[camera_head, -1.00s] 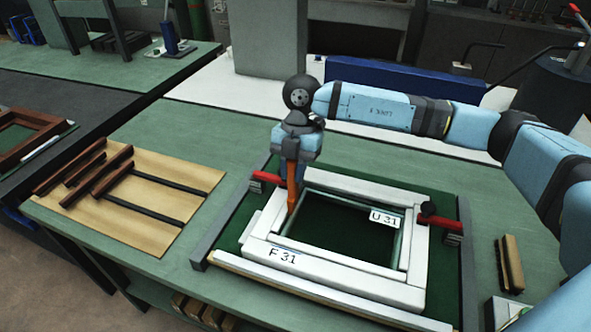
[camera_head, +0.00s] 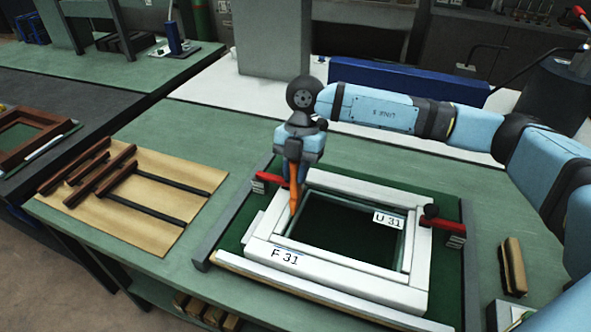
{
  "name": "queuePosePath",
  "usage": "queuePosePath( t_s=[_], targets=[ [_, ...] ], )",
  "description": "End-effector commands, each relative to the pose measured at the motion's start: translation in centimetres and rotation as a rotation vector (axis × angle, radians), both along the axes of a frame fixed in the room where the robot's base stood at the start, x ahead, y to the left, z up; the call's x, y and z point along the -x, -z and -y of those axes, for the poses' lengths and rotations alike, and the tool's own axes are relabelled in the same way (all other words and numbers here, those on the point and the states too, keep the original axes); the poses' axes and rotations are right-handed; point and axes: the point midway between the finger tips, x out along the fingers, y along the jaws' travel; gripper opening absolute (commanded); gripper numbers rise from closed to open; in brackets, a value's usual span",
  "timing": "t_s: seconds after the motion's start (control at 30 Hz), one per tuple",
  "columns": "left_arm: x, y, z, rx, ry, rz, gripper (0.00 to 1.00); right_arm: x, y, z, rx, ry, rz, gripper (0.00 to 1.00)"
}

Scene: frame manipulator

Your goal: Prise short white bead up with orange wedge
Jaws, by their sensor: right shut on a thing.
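A white frame (camera_head: 345,284) marked F 31 lies on a green mat (camera_head: 228,250) on the workbench. White beads line its dark opening, and a U 31 label is at the right inner side. The short left bead (camera_head: 283,221) is partly hidden by the tool. My right gripper (camera_head: 298,165) points down over the frame's far left corner. It is shut on the orange wedge (camera_head: 295,198), which hangs down with its tip at the inner left edge of the frame. I cannot tell if the tip is under the bead. My left gripper is not in view.
Red clamps stand at the frame's left (camera_head: 268,179) and right (camera_head: 442,223) sides. A tan board (camera_head: 150,233) with dark brown strips lies to the left. A brush-like block (camera_head: 512,266) lies at the right. The bench between board and mat is clear.

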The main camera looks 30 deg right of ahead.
Motion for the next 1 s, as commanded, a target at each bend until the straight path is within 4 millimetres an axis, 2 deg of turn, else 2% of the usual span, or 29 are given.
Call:
queuePosePath(
  t_s=[0.47,1.0],
  targets=[
    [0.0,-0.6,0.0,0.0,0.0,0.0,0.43,0.7,-0.5,0.6,0.001,0.0,-0.001,0.0],
    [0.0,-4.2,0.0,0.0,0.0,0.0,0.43,0.7,-5.8,0.6,0.002,0.001,0.0,0.0]
  ],
)
